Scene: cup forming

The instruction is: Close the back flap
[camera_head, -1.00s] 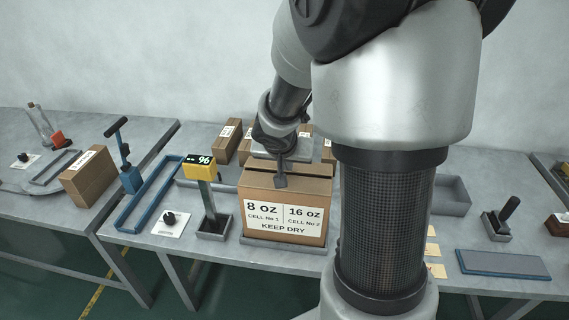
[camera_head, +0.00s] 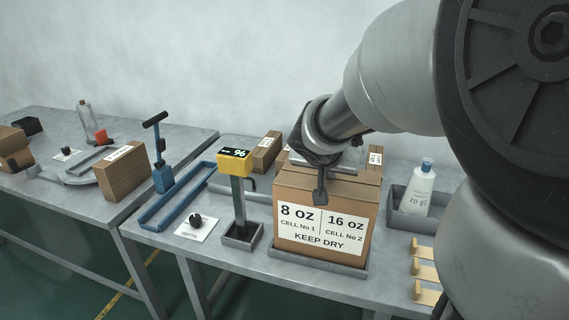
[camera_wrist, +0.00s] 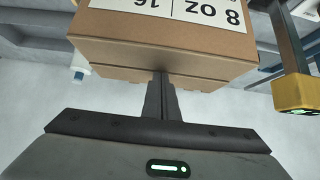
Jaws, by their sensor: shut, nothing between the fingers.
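The cardboard carton (camera_head: 352,188) stands upright on the table, with a white label reading 8 oz, 16 oz and KEEP DRY on its front. My gripper (camera_head: 320,199) is shut and empty, pointing down at the carton's top near the front edge. In the wrist view the fingers (camera_wrist: 161,76) overlap the top of the carton (camera_wrist: 110,58), which appears upside down. Cardboard panels show on the top with a dark seam between them. My wrist hides much of the rear, so I cannot tell how the back flap lies or whether the fingers touch the cardboard.
A yellow display post (camera_head: 235,162) stands close left of the carton. A grey bin with a white bottle (camera_head: 418,188) is at its right. Smaller cartons (camera_head: 266,150) stand behind. A blue frame (camera_head: 178,200) and a black knob (camera_head: 196,220) lie farther left.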

